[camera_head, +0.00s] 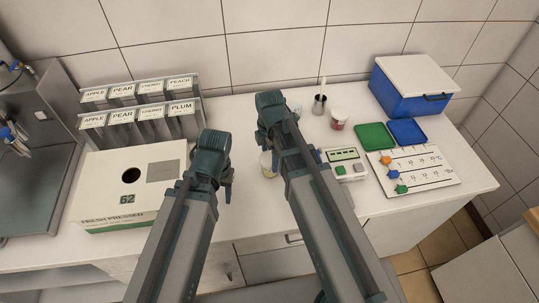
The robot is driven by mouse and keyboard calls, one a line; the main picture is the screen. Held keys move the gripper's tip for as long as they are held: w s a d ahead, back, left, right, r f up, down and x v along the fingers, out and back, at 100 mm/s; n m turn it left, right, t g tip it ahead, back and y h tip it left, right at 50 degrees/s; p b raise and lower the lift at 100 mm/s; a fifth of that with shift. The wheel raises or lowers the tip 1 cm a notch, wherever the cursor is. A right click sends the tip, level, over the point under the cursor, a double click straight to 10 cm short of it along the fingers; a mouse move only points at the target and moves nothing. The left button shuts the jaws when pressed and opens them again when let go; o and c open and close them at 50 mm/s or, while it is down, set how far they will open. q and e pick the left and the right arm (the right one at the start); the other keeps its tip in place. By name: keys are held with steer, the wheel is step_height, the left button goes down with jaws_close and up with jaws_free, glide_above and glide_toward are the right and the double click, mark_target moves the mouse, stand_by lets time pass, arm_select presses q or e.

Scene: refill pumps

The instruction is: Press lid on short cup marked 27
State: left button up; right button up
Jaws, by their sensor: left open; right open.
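A short pale cup (266,163) stands on the counter between my two arms, partly hidden by the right arm. Another light cup (294,107) shows in part behind my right arm. A red cup (339,119) with a pale top stands further right. I cannot read a 27 on any cup, and I cannot make out a separate lid. My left gripper (228,188) is open, left of the short pale cup and apart from it. My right gripper (262,138) is open near that cup's far side; its fingers are mostly hidden.
A white box marked 62 (128,178) and labelled fruit dispensers (140,110) stand left. A metal cup with a stick (319,103), a small keypad device (345,165), green tray (375,136), blue tray (407,132), marked board (425,168) and blue cooler (412,88) are right.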

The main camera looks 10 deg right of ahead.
step_height(320, 180, up, 14)
steer(key=p, duration=1.3)
steer(key=shift+p, duration=0.4)
step_height(320, 180, up, 6)
steer(key=p, duration=0.6)
glide_above(270, 159)
steer(key=shift+w+f, duration=0.1)
steer(key=s+a+f+m+b, duration=0.2)
steer(key=s+f+m+b, duration=0.4)
steer(key=f+m+b, duration=0.2)
steer(key=s+a+f+m+h+b, duration=0.1)
steer(key=s+a+f+m+b, duration=0.2)
steer(key=s+f+m+b, duration=0.2)
step_height(270, 159, down, 4)
steer(key=m+b, duration=0.3)
steer(key=b, duration=0.1)
steer(key=shift+s, duration=0.4)
